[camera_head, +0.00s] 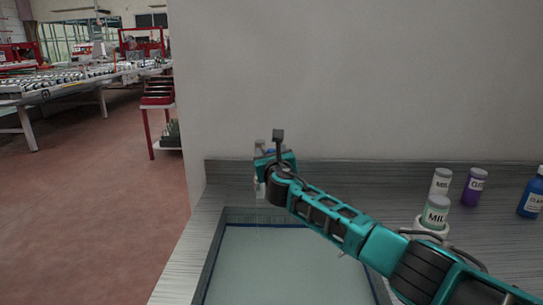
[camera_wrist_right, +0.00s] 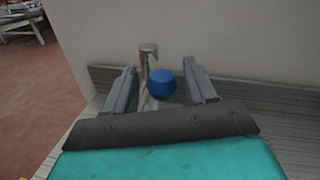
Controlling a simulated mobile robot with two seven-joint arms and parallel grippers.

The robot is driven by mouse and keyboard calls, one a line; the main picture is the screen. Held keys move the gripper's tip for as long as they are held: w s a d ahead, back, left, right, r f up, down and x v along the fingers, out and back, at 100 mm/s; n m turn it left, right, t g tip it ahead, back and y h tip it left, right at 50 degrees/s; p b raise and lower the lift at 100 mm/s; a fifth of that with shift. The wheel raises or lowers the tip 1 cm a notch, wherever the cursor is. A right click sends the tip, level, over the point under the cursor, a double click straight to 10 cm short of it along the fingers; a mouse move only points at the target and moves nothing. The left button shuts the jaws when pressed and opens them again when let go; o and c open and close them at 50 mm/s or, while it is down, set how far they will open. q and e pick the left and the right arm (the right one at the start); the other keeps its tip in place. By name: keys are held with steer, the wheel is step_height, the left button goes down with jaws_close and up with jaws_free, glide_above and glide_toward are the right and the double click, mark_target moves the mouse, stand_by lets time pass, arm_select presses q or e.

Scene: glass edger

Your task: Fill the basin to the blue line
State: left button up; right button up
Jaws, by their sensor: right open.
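The basin (camera_head: 290,216) is sunk in the counter in the head view. A pale, flat surface fills its visible part, and a thin blue line (camera_head: 275,226) runs along its back wall, close to that surface. Whether water is running is unclear. A metal tap (camera_wrist_right: 148,62) with a round blue knob (camera_wrist_right: 161,84) stands behind the basin. My right gripper (camera_head: 269,150) is at the tap and hides much of it in the head view. In the right wrist view, its fingers are open on either side of the knob, with gaps. My left gripper is out of view.
A white-capped bottle (camera_head: 440,182), a purple bottle (camera_head: 474,187), a blue bottle (camera_head: 533,195) and a green-labelled jar (camera_head: 435,214) stand on the counter at right. A plain wall rises behind. Open floor lies at left.

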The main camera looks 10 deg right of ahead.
steer(key=shift+s, duration=0.1)
steer(key=shift+s+r+p, duration=0.1)
steer(key=shift+s+p, duration=0.25)
steer(key=shift+s, duration=0.2)
steer(key=s+p, duration=0.1)
steer(key=s, duration=1)
steer(key=shift+s+a+p, duration=0.3)
steer(key=shift+a+p, duration=0.1)
steer(key=shift+a, duration=0.05)
steer(key=shift+o, duration=0.2)
steer(key=shift+a, duration=0.1)
